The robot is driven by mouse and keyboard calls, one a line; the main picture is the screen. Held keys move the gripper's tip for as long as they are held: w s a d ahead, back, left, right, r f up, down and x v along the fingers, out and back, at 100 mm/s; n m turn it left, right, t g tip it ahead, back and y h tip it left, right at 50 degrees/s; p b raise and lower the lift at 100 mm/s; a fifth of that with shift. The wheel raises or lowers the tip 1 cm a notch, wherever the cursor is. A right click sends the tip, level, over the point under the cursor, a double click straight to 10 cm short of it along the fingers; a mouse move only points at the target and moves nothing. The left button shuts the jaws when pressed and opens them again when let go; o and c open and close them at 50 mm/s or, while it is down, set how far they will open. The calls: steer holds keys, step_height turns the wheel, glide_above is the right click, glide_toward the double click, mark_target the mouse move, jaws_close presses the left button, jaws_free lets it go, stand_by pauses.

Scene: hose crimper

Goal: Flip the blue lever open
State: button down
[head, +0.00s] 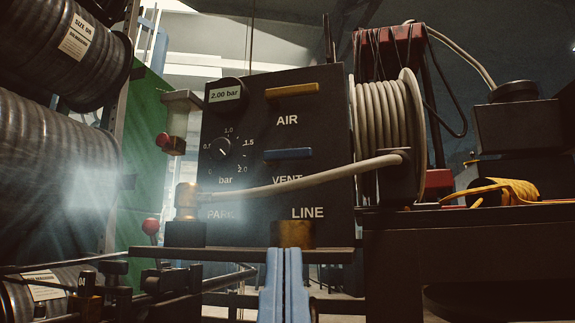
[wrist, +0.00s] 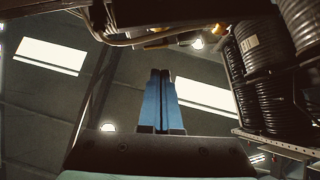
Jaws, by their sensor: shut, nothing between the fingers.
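The blue lever (head: 288,154) lies horizontal on the dark control panel (head: 235,125), just above the word VENT, in the head view. My gripper (head: 284,252) shows its two blue fingers at the bottom middle of the head view. The fingers are pressed together, empty and pointing up, with the tips below the lever in the picture and apart from it. In the wrist view my gripper (wrist: 160,72) is also shut, pointing at the ceiling. I cannot make out the blue lever in the wrist view.
A yellow lever (head: 291,89) sits above the blue one by AIR. A pressure dial (head: 224,148) is on the panel's left. A pale hose (head: 300,183) crosses the panel under the blue lever from its reel (head: 390,130). A ledge (head: 240,254) with a brass block (head: 292,234) lies below.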

step_height(320, 180, up, 22)
steer(key=w+p, duration=0.1)
steer(key=p, duration=2)
steer(key=w+r+m+g+h+p, duration=0.2)
steer(key=w+r+g+p, duration=0.4)
steer(key=p, duration=1.4)
steer(key=shift+s+a+f+m+g+h+p, duration=0.2)
steer(key=shift+f+g+p, duration=0.75)
steer(key=shift+p, duration=3.45)
steer(key=shift+w+a+f+m+g+h+p, duration=0.1)
steer(key=shift+a+f+m+g+h+p, duration=0.25)
steer(key=shift+g+p, duration=2.5)
steer(key=shift+s+a+f+m+t+h+p, duration=0.15)
steer(key=shift+f+t+h+p, duration=0.5)
steer(key=shift+p, duration=5.25)
steer(key=shift+w+d+f+g, duration=0.1)
steer(key=shift+w+f+g, duration=0.05)
steer(key=shift+g, duration=0.1)
